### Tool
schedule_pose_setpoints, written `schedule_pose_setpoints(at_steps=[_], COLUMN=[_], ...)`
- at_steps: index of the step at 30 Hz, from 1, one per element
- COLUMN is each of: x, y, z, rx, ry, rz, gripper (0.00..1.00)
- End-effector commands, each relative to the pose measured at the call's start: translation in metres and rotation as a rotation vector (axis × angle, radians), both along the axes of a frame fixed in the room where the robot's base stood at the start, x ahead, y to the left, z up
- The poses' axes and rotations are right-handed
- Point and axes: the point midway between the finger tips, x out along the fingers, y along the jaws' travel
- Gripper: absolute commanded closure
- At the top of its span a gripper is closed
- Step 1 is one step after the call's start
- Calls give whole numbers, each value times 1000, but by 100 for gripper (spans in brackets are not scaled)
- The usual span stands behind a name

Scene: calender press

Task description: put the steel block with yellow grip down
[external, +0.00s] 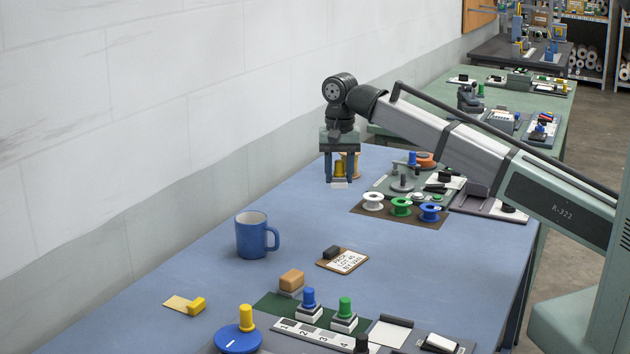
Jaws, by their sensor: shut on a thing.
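My gripper (339,179) points straight down near the back left edge of the blue table (200,262). Its two dark fingers are shut on the yellow grip (339,169) of the steel block. The pale block (339,185) shows at the fingertips, below the grip. I cannot tell whether the block touches the table or hangs a little above it. The fingers hide the sides of the grip.
A tan spool (355,165) stands close behind my gripper, partly hidden. White (372,201), green (401,206) and blue (430,211) spools stand on a brown mat to the right. A blue mug (253,235) stands nearer the camera. The table between mug and gripper is clear.

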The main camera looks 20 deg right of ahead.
Motion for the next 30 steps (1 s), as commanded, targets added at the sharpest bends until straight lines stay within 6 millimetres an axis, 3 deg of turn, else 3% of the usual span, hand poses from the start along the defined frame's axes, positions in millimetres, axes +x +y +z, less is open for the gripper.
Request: schedule_pose_setpoints(at_steps=[1, 6, 12, 20, 30], x=[-23, -55, -57, -57, -58], y=[-18, -47, -48, -49, -49], z=[-6, -16, -16, -20, -65], rx=[0, 0, 0, 0, -2], ry=[-1, 0, 0, 0, 1], rz=[-34, -206, -381, -477, -479], gripper=[91, 91, 91, 91, 91])
